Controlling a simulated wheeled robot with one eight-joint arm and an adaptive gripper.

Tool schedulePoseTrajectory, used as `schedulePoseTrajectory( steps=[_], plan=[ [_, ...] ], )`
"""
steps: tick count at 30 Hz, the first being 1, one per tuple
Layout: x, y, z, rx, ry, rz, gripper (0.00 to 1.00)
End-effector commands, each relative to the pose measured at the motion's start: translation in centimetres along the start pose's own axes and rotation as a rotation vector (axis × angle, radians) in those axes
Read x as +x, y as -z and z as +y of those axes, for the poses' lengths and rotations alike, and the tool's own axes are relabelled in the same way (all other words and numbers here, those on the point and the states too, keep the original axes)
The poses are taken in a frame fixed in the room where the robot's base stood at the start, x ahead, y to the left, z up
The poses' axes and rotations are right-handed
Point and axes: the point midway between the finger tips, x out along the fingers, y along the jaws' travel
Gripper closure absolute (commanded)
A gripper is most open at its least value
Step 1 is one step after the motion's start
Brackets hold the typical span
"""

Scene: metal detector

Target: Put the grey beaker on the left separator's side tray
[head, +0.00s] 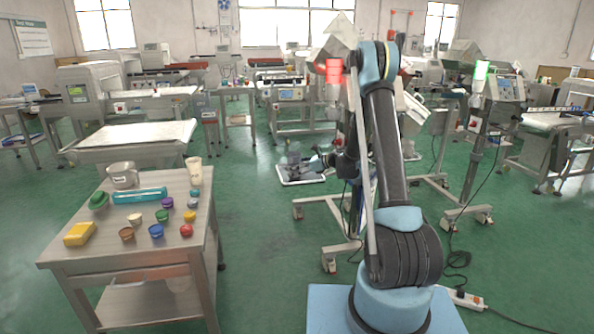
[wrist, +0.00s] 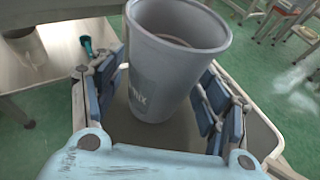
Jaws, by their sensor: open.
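A gap shows between the beaker and the right finger. In the head view my gripper (head: 318,162) is low over the side tray (head: 302,181), beside the left separator (head: 333,82) with the red lamp. The beaker is small and hard to make out there.
A metal table (head: 78,252) at the left holds a labelled jug (head: 122,176), a teal tray (head: 140,195), a yellow block (head: 80,234), a pale cup (head: 194,171) and several small coloured pots. The right separator (head: 480,85) has a green lamp. Green floor lies open between table and separators.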

Motion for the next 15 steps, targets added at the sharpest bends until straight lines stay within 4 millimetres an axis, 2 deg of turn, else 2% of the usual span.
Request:
schedulePoseTrajectory(
  steps=[4,8,15],
  plan=[
    [-0.3,0.0,0.0,0.0,0.001,0.0,0.32],
    [-1.5,0.0,-0.1,0.001,0.002,0.0,0.32],
    [-6.0,0.0,-0.1,0.001,0.003,-0.001,0.32]
  ],
)
